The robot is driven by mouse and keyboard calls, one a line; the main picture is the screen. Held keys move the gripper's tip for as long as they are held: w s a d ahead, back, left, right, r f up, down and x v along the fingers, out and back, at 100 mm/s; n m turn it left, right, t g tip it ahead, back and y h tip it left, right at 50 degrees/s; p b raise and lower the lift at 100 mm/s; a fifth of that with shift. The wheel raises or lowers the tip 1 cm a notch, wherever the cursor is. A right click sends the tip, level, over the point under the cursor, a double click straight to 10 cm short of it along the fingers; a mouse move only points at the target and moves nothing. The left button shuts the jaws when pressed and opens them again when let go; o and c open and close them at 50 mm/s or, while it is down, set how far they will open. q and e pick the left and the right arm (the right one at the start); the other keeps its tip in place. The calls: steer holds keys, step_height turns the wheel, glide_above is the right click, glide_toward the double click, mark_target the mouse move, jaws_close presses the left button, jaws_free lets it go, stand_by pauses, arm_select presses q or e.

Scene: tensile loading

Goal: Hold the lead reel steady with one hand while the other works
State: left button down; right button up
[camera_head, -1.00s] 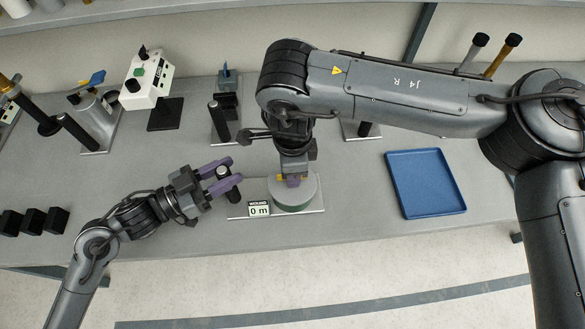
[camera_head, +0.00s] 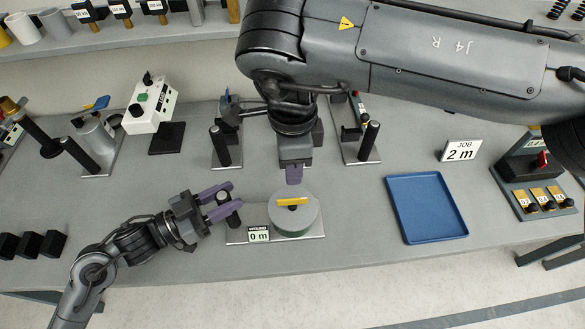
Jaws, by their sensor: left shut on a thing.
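The lead reel (camera_head: 293,219) is a round grey-green drum with a yellow bar (camera_head: 291,201) across its top. It sits on a light base plate (camera_head: 312,237) near the table's front edge. A "WOUND 0 m" sign (camera_head: 259,235) stands at the plate's front left. My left gripper (camera_head: 231,199), with purple fingers, is shut on a dark post (camera_head: 234,218) at the plate's left end, beside the reel. My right gripper (camera_head: 294,175) is just behind the reel, apart from the yellow bar. Its fingers overlap in this view, so their gap is hidden.
A blue tray (camera_head: 427,207) lies right of the reel, with a "JOB 2 m" sign (camera_head: 460,150) behind it. A switch box (camera_head: 526,168) is at the far right. Stands with black posts (camera_head: 368,141) line the back. Three black blocks (camera_head: 31,245) sit at the left.

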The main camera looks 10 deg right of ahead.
stand_by(0.3)
arm_select(q)
steer(key=c, duration=0.6)
jaws_free()
steer(key=shift+a, duration=0.1)
